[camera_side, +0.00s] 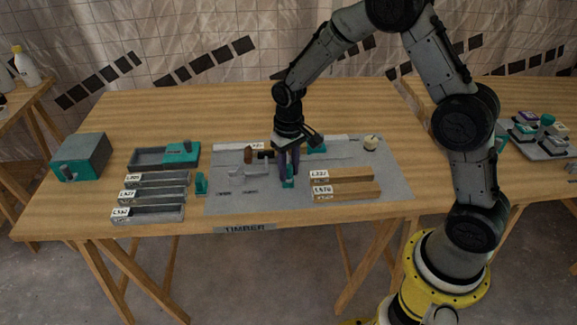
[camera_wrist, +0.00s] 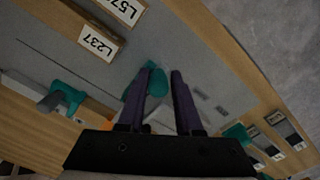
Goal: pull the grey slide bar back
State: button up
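A light grey bar (camera_side: 335,139) runs along the back of the grey mat, with a teal block (camera_side: 317,149) at it. What looks like the same bar (camera_wrist: 22,86) shows at the left of the wrist view, with a teal clamp-like piece (camera_wrist: 62,98). I cannot tell for certain that this is the slide bar. My gripper (camera_side: 288,178) points down over the middle of the mat. In the wrist view its two purple fingers (camera_wrist: 164,70) stand apart. A teal piece (camera_wrist: 158,84) lies at the left finger, partly hidden by it; contact is unclear.
Two labelled wooden strips (camera_side: 345,185) lie right of my gripper. Labelled grey trays (camera_side: 150,196) and a teal-grey box (camera_side: 82,158) stand at left. A small brown-topped item (camera_side: 248,155) and a round pale object (camera_side: 371,143) are on the mat (camera_side: 390,182).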

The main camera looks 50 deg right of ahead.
jog(key=o, duration=0.4)
notch_tip(320, 180, up, 14)
jog(key=shift+f, duration=0.1)
dwell(0.4)
jog(key=s+r+t, duration=0.4)
jog(key=s+r, duration=0.6)
jog(key=r, duration=0.2)
jog(key=s+f, duration=0.1)
jog(key=s, duration=0.4)
jog(key=s+f+n+t, duration=0.1)
jog(key=s+f, duration=0.1)
jog(key=s, duration=0.3)
jog(key=s+f+n, duration=0.1)
jog(key=s+f, duration=0.1)
jog(key=s, duration=0.3)
jog(key=shift+s+a+t, duration=0.2)
jog(key=shift+a+t, duration=0.1)
jog(key=shift+a, duration=0.1)
